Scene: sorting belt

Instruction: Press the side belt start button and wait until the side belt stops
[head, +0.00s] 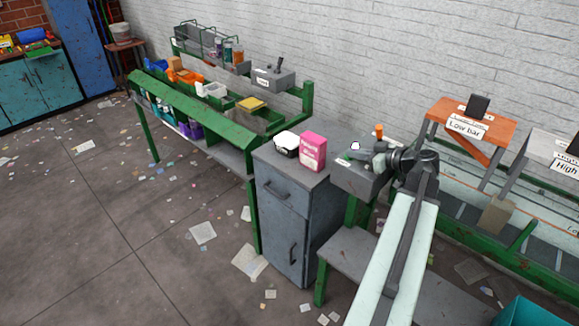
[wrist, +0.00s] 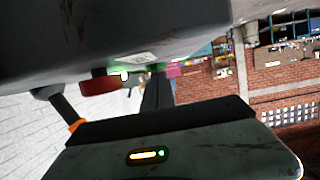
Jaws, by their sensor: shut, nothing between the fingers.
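The grey button box (head: 352,180) stands on a green post in the middle right of the head view, with a small green-and-white label. The wrist view shows it upside down at the top (wrist: 100,35), with a red mushroom button (wrist: 100,86) and a small green-lit button (wrist: 125,77). My gripper (head: 358,148) is over the box top. Its shut, empty fingers (wrist: 157,85) reach the box face close beside the green light; I cannot tell if they touch the button. The belt (head: 545,215) with a green frame lies at right; its motion cannot be told.
A brown carton (head: 495,217) sits on the belt, near an orange Low bar stand (head: 465,120) and a grey High stand (head: 560,150). A grey cabinet (head: 280,215) with a pink box (head: 312,152) stands left of the button box. Scraps litter the open floor.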

